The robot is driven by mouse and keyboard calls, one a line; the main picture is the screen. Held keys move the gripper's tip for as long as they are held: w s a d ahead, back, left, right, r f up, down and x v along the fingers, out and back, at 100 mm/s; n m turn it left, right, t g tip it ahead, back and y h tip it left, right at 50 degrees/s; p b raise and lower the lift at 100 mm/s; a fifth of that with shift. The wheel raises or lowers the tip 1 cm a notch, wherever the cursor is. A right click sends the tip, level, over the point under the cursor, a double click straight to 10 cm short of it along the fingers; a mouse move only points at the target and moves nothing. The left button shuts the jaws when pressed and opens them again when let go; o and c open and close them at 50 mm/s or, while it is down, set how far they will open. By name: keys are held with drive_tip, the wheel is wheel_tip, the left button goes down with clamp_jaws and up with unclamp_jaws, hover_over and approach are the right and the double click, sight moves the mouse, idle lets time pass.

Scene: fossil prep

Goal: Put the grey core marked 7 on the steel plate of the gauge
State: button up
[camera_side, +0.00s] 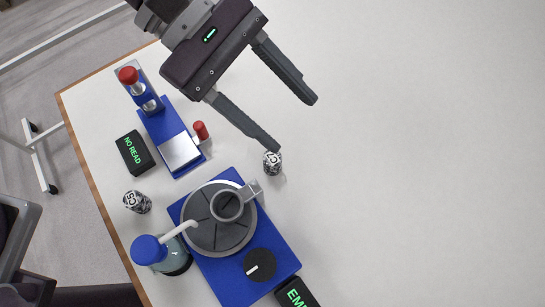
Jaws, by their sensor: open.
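The grey core marked 7 (273,164) stands on the white table, right of the gauge and close to the tip of my gripper's lower-left finger. My gripper (293,122) is open and empty above the table, its two dark fingers spread wide. I cannot tell its exact height over the core. The gauge has a blue base (165,128) with a red-topped post at the back and a bare steel plate (180,153) at its front end. A small red knob (200,130) is beside the plate. Its black display (135,153) reads "NO READ".
A second speckled core (137,202), apparently marked 5, stands left of the grinder. The blue-based grinder (262,285) has a round grey disc, a ring holder and a black dial. A blue-capped bottle (148,250) overlaps its left side. The table's right side (440,170) is clear.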

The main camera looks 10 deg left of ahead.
wheel_tip(320, 180, down, 2)
drive_tip(key=d+m+y, duration=0.2)
drive_tip(key=m+y, duration=0.1)
drive_tip(key=m, duration=0.1)
wheel_tip(320, 180, up, 10)
drive_tip(key=m+t+y, duration=0.3)
drive_tip(key=m+y, duration=0.4)
drive_tip(key=m, duration=0.2)
hover_over(272, 157)
wheel_tip(272, 157, down, 26)
drive_tip(key=shift+s+r, duration=0.1)
drive_tip(key=shift+r, duration=0.15)
clamp_jaws()
